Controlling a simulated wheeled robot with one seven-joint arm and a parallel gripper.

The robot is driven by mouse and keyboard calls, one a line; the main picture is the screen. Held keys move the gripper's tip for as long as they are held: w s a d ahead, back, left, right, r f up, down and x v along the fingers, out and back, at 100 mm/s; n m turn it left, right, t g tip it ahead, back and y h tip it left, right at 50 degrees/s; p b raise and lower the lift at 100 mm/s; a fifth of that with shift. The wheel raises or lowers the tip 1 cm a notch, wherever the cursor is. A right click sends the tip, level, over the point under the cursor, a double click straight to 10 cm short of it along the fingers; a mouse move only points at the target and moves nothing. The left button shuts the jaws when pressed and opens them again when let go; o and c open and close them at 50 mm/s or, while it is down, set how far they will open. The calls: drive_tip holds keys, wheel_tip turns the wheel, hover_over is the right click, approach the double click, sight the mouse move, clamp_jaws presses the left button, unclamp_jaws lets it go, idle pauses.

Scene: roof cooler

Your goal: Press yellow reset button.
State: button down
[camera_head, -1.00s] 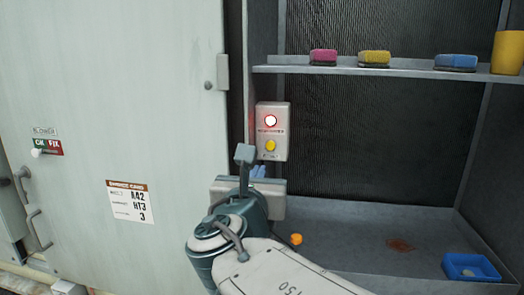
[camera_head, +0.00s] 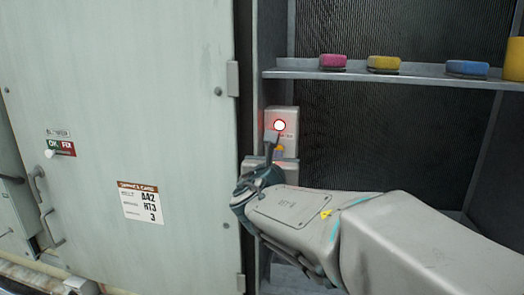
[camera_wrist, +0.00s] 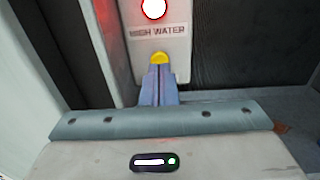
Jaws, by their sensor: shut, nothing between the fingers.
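The yellow reset button (camera_wrist: 158,57) sits on the grey control box (camera_head: 291,121), below a lit red lamp (camera_head: 280,125) and a label reading "HIGH WATER" in the wrist view. In the head view only a bit of the button (camera_head: 279,149) shows past my arm. My gripper (camera_wrist: 160,72) is shut and empty. Its blue fingertips point at the button and overlap its lower part in the wrist view. I cannot tell whether they touch it.
A large pale cabinet door (camera_head: 120,110) stands on the left. A shelf (camera_head: 400,77) on the right holds a pink sponge (camera_head: 333,61), a yellow sponge (camera_head: 383,63), a blue sponge (camera_head: 467,68) and a yellow cup (camera_head: 514,60).

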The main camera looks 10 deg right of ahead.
drive_tip(key=shift+x, duration=0.85)
drive_tip(key=shift+w+d+r+b, duration=0.3)
drive_tip(key=shift+w+b, duration=0.2)
drive_tip(key=shift+b, duration=0.1)
drive_tip(key=shift+s, duration=0.1)
